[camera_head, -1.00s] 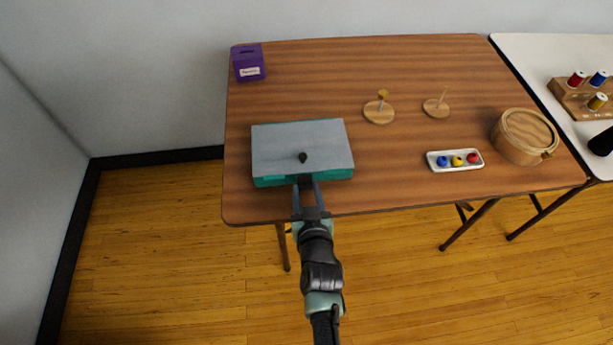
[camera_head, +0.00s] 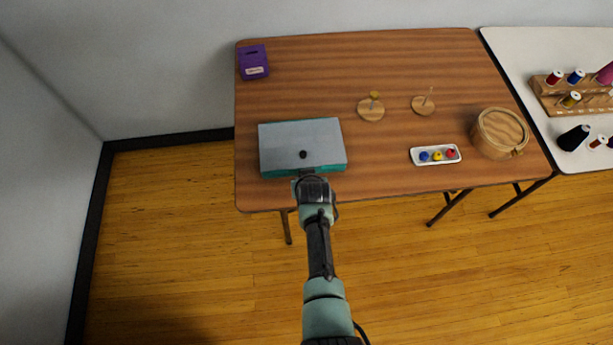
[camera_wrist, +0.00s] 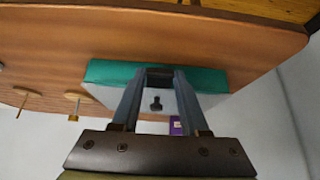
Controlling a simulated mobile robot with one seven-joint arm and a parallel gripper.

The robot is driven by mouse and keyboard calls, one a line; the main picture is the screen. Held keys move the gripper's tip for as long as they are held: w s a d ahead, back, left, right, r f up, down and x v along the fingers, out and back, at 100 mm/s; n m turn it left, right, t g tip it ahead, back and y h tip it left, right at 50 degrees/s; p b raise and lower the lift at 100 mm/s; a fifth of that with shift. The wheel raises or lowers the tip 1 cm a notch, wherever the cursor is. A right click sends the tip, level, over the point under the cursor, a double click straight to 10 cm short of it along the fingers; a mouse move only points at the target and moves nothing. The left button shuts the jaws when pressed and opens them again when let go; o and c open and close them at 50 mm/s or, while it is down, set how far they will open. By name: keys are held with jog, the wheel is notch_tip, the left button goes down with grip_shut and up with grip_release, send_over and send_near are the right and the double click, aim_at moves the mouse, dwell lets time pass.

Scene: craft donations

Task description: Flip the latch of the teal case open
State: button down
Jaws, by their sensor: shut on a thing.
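The teal case (camera_head: 325,169) stands shut near the front left edge of the wooden table, with a grey lid (camera_head: 285,140) and a small black knob (camera_head: 303,154) on top. In the wrist view the teal front (camera_wrist: 110,72) of the case faces me, upside down. My gripper (camera_wrist: 161,74) has its two fingers on either side of a dark latch (camera_wrist: 160,79) at the middle of that front, and is shut on it. The fingers hide part of the latch. In the head view my wrist covers the fingertips and the latch.
On the wooden table (camera_head: 390,65) stand a purple box (camera_head: 253,63), two round wooden stands (camera_head: 371,109) (camera_head: 423,106), a white tray (camera_head: 418,160) with coloured balls, and a round wooden box (camera_head: 499,134). A white table (camera_head: 510,45) with thread spools is at right.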

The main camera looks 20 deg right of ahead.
jog(key=g+b, duration=0.2)
jog(key=g, duration=0.1)
jog(key=shift+w+d+r+y, duration=0.1)
jog(key=shift+w+r+y, duration=0.3)
jog(key=shift+w+r+g+b, duration=0.1)
jog(key=shift+r+g+b, duration=0.15)
jog(key=shift+g+b, duration=0.45)
jog(key=shift+r+y, duration=0.1)
jog(key=shift+y, duration=0.2)
jog(key=shift+c, duration=2)
grip_release()
jog(key=shift+r, duration=0.1)
notch_tip(320, 180, up, 12)
jog(key=s+p, duration=0.2)
jog(key=shift+a+r, duration=0.25)
